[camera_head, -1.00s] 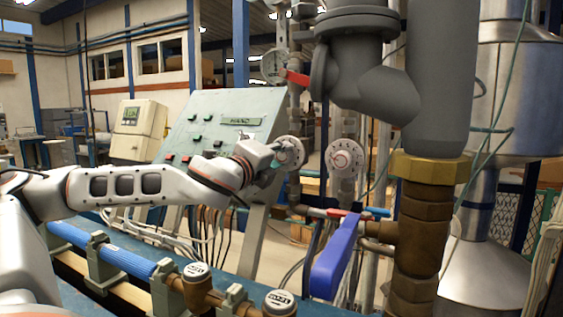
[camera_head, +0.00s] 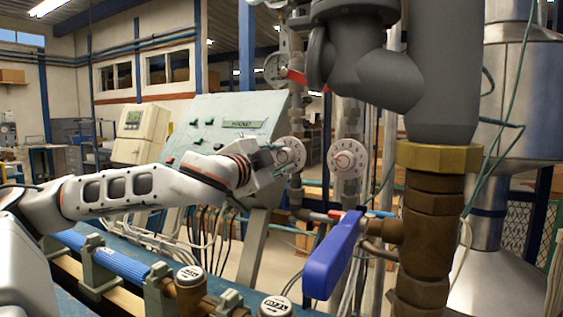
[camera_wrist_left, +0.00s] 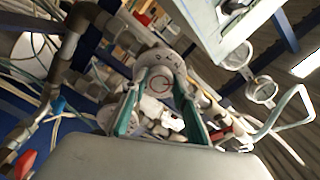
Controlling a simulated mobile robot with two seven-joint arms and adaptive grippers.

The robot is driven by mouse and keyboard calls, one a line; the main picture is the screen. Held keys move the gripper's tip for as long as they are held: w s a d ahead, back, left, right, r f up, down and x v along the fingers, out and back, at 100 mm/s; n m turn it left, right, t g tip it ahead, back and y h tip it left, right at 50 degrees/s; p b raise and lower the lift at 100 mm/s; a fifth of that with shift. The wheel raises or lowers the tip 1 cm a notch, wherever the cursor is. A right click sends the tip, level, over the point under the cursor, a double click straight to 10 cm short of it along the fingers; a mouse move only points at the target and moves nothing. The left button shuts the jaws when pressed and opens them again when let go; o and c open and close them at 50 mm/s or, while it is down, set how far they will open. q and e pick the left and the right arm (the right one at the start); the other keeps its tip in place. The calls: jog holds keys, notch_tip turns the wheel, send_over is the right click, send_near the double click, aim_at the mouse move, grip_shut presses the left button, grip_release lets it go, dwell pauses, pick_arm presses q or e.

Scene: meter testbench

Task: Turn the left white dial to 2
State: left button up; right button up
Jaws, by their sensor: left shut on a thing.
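The left white dial (camera_head: 291,154) is round with dark marks around its rim and stands upright on a pipe. My left gripper (camera_head: 277,153) reaches it from the left, its fingertips at the dial's centre. In the left wrist view the two teal fingers (camera_wrist_left: 164,88) are closed in around the centre knob of the white dial (camera_wrist_left: 162,57). The fingers and wrist hide part of the dial, and its setting is too small to read. A second white dial (camera_head: 347,159) stands to the right, untouched. My right gripper is not in view.
A blue lever handle (camera_head: 334,258) and thick brown pipe (camera_head: 424,220) stand at the right front. A sloped control panel (camera_head: 222,125) is behind my left arm. Blue pipe (camera_head: 122,260) and round-capped meters (camera_head: 190,276) lie below it.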

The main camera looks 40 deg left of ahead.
pick_arm(q)
jog(key=n+b, duration=0.1)
jog(key=n, duration=0.3)
jog(key=shift+n, duration=1.5)
jog(key=shift+r, duration=0.1)
jog(key=o, duration=1.1)
notch_tip(320, 180, up, 10)
